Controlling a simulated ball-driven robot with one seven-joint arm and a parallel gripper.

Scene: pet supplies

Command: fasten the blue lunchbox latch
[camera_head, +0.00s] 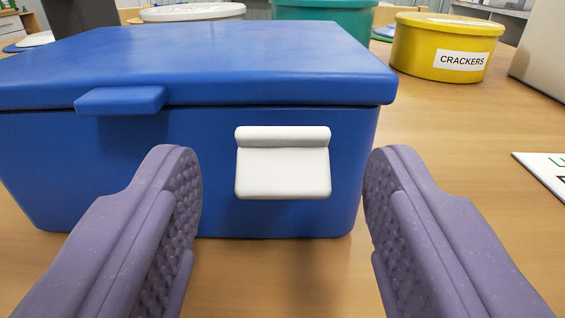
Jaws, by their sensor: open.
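The blue lunchbox (60,160) stands on the wooden table with its lid (230,65) down on the body. A white latch (283,172) is on the front wall, right of the middle. Its flap hangs down and tilts outward from a rounded top bar, which sits below the lid's edge. A blue tab (120,100) sticks out from the lid's front edge on the left. My gripper (280,200) is open and empty in front of the box, with one purple finger to the left of the latch and one to the right. Neither finger touches the latch.
A yellow tub labelled CRACKERS (440,50) stands behind on the right. A teal container (325,12) and a white-lidded container (192,12) are behind the box. A white card (545,170) lies at the right edge. The table right of the box is mostly clear.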

